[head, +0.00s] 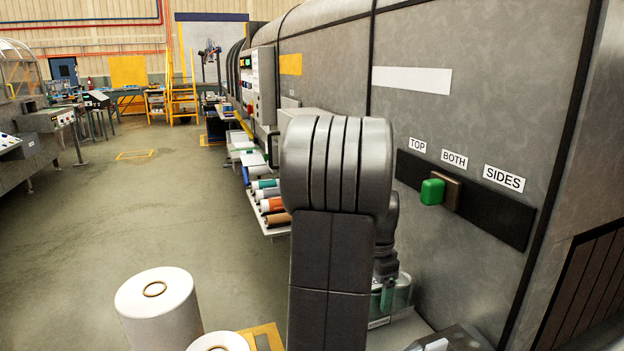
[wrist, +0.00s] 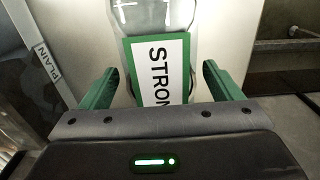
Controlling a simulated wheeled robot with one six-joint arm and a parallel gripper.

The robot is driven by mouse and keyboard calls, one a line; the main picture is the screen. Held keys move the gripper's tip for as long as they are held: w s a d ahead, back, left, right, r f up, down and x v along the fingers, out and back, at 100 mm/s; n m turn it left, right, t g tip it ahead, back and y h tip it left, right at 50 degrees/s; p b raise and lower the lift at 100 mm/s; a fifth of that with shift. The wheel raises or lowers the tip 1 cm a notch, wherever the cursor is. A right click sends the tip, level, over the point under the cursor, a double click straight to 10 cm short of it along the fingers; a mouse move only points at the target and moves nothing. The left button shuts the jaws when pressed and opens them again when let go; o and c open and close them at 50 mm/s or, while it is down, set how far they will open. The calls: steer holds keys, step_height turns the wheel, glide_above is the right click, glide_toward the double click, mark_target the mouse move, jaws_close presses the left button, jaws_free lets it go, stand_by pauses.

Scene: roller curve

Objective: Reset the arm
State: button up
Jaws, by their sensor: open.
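My arm (head: 335,240) rises in the middle of the head view and hides part of what lies behind it. My gripper (wrist: 160,70) shows in the wrist view with its two green fingers spread apart. Between them is a clear container (wrist: 152,17) with a green-edged white label (wrist: 160,68) that reads "STRON", the rest cut off by my gripper. A gap shows on the left of the container; I cannot tell whether the right finger touches it. In the head view the clear container (head: 402,297) is low behind my arm, on a pale surface.
A grey machine wall (head: 470,120) runs close on the right. It carries a green knob (head: 432,191) on a black rail below labels TOP, BOTH and SIDES. White rolls (head: 158,310) stand at lower left. Coloured rolls (head: 268,194) lie on a shelf.

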steer(key=shift+r, duration=0.25)
steer(key=shift+f, duration=0.1)
step_height(320, 180, down, 3)
steer(key=shift+f, duration=0.1)
step_height(320, 180, up, 13)
steer(key=shift+f, duration=0.15)
step_height(320, 180, down, 12)
steer(key=shift+r, duration=0.1)
steer(key=shift+w+r, duration=0.15)
steer(key=shift+r, duration=0.1)
step_height(320, 180, up, 10)
steer(key=shift+f+p, duration=0.1)
steer(key=shift+p, duration=0.4)
steer(key=r+m+p, duration=0.1)
steer(key=m+p, duration=0.1)
steer(key=shift+a+p, duration=0.15)
steer(key=shift+p, duration=0.2)
